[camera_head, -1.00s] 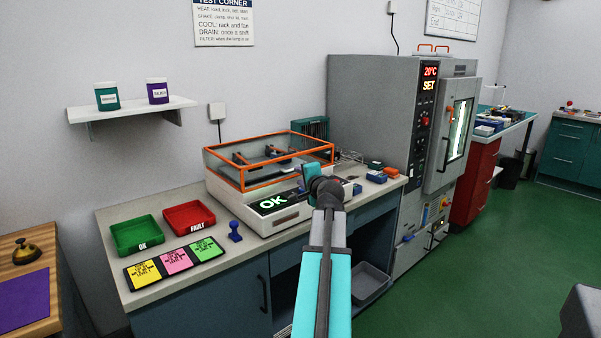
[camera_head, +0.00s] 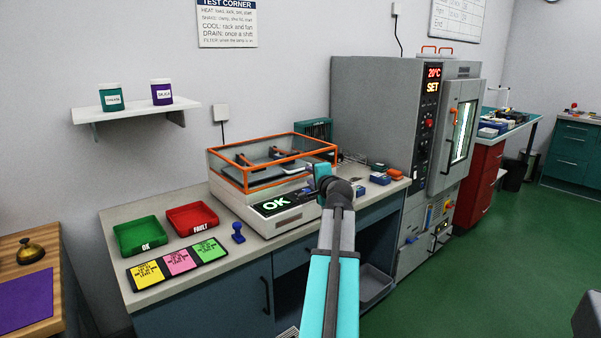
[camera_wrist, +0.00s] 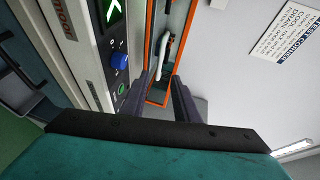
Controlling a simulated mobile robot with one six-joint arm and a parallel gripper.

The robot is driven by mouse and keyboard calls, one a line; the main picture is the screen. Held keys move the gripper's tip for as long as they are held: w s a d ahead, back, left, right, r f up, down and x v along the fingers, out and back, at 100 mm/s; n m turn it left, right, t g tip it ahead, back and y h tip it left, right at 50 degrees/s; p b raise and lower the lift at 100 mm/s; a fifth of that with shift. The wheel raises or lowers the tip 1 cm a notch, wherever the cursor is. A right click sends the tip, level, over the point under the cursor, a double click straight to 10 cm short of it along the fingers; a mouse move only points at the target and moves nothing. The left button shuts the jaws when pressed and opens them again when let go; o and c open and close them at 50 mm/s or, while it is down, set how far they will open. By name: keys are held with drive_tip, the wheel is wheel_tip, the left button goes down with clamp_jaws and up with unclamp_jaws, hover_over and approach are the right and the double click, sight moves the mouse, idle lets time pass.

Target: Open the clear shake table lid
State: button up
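The shake table (camera_head: 285,222) stands on the bench with its OK display lit. Its clear lid (camera_head: 247,183), a see-through box with orange edges, is down over the plate. Dark clamps show through it. In the head view my gripper (camera_head: 322,174) is at the lid's front right, partly hidden by my wrist. In the wrist view my gripper (camera_wrist: 168,90) has its two dark fingers apart with nothing between them. They point at the lid's orange edge (camera_wrist: 152,45); I cannot tell whether they touch it. A light bar shows inside the orange frame.
A blue knob (camera_wrist: 119,61) is on the table's front panel. A green OK tray (camera_head: 140,236), a red FAULT tray (camera_head: 192,219) and a blue stamp-like object (camera_head: 238,233) are to the left. The tall grey oven (camera_head: 375,100) stands close on the right.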

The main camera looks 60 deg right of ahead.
sight(301, 169)
drive_tip(key=shift+x, duration=5.8)
drive_tip(key=shift+a, duration=0.1)
clamp_jaws()
drive_tip(key=shift+a, duration=0.35)
drive_tip(key=shift+d, duration=0.35)
drive_tip(key=shift+r+p, duration=0.15)
drive_tip(key=shift+p, duration=0.15)
